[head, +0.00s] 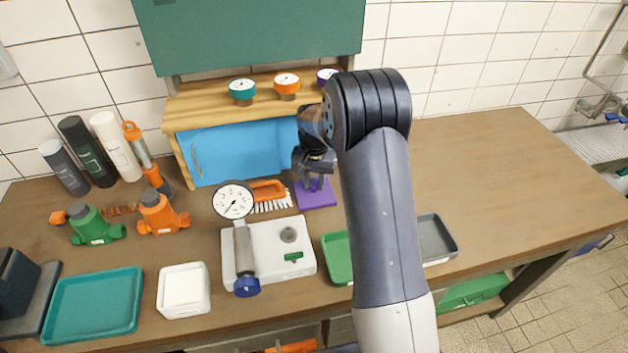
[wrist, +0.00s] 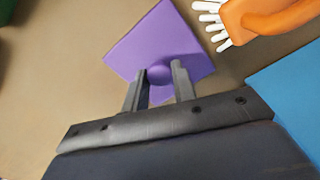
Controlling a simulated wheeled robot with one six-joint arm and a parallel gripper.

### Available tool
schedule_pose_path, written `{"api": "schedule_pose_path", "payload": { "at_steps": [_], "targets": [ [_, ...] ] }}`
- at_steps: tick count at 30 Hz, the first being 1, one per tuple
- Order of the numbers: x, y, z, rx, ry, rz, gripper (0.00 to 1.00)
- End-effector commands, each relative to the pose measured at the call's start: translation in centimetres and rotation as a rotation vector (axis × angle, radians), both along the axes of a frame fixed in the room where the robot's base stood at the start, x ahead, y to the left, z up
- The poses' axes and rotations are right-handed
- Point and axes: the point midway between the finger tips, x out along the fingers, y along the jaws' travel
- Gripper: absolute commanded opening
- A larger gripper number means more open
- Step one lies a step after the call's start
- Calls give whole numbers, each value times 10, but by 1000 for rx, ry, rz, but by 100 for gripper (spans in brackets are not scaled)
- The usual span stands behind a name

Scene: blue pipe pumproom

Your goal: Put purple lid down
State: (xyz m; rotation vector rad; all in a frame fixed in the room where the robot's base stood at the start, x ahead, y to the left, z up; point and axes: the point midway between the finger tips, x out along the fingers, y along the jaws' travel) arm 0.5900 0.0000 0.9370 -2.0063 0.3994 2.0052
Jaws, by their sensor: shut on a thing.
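The purple lid (head: 316,194) is a flat square plate with a round knob. In the head view it is at the workbench surface, in front of the blue cabinet and right of the orange brush. My gripper (head: 318,182) is above it, pointing down. In the wrist view the purple lid (wrist: 157,45) lies beyond my fingers, and my gripper (wrist: 159,82) is shut on its knob. The lid looks flat and at or very close to the bench; I cannot tell whether it touches.
An orange brush (head: 268,192) with white bristles lies just left of the lid. The blue cabinet (head: 240,150) stands behind. A white box with a gauge (head: 268,248) is in front. A green tray (head: 337,258) and a grey tray (head: 437,240) are nearby. The right bench is clear.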

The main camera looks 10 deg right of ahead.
Motion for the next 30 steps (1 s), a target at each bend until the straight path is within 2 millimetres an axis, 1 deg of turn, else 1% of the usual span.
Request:
{"api": "schedule_pose_path", "payload": {
  "at_steps": [1, 2, 9, 10, 16, 20, 23, 30],
  "targets": [
    [0, 0, -3, 0, 0, 0, 4],
    [0, 0, -3, 0, 0, 0, 27],
    [0, 0, -2, 0, 0, 0, 46],
    [0, 0, -2, 0, 0, 0, 48],
    [0, 0, -2, 0, 0, 0, 48],
    [0, 0, 4, 0, -1, 0, 48],
    [1, 0, 17, 0, -4, 0, 48],
    [1, 0, 70, 0, -5, 0, 48]
  ]
}}
